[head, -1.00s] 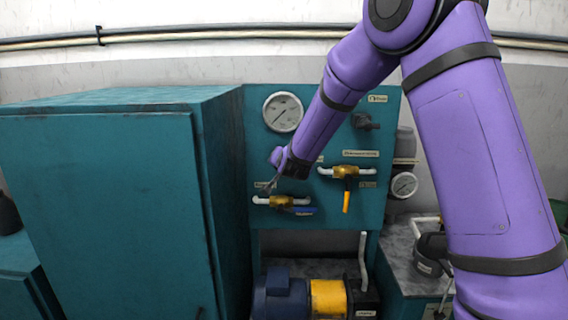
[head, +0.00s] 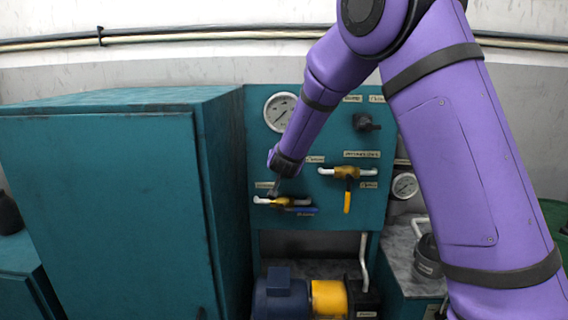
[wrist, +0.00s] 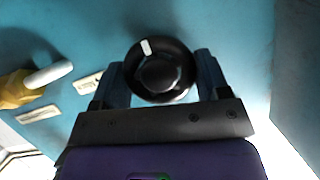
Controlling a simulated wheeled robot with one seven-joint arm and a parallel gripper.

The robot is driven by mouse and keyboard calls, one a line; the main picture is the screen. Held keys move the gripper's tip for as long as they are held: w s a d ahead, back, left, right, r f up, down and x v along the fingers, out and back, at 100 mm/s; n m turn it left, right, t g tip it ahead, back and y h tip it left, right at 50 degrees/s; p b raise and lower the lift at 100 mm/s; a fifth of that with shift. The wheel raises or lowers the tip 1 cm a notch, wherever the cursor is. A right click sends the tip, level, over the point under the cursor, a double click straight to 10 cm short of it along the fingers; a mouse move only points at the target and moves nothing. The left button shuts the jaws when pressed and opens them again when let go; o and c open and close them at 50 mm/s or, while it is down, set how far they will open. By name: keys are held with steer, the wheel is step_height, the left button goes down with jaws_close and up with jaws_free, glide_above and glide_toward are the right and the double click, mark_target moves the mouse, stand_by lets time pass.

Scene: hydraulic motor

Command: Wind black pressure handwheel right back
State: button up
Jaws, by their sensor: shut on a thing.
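In the wrist view the black handwheel (wrist: 160,72) is round, with a raised hub and a white mark at its upper left. It sits against the teal panel. The two fingers of my gripper (wrist: 160,80) lie on either side of its rim and are shut on it. In the head view my gripper (head: 273,188) is at the left part of the panel (head: 335,215), close to the lower brass valve (head: 278,202). The handwheel cannot be made out there, behind my wrist and gripper.
A large teal cabinet (head: 100,210) stands close on the left. The panel bears a gauge (head: 279,108), a black knob (head: 366,122) and an upper brass valve (head: 345,172) with a yellow lever. A blue motor (head: 281,297) sits below.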

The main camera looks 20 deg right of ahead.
steer(key=o, duration=0.9)
steer(key=shift+s, duration=0.1)
steer(key=v, duration=1)
steer(key=shift+s+a+r, duration=0.1)
steer(key=shift+s, duration=0.15)
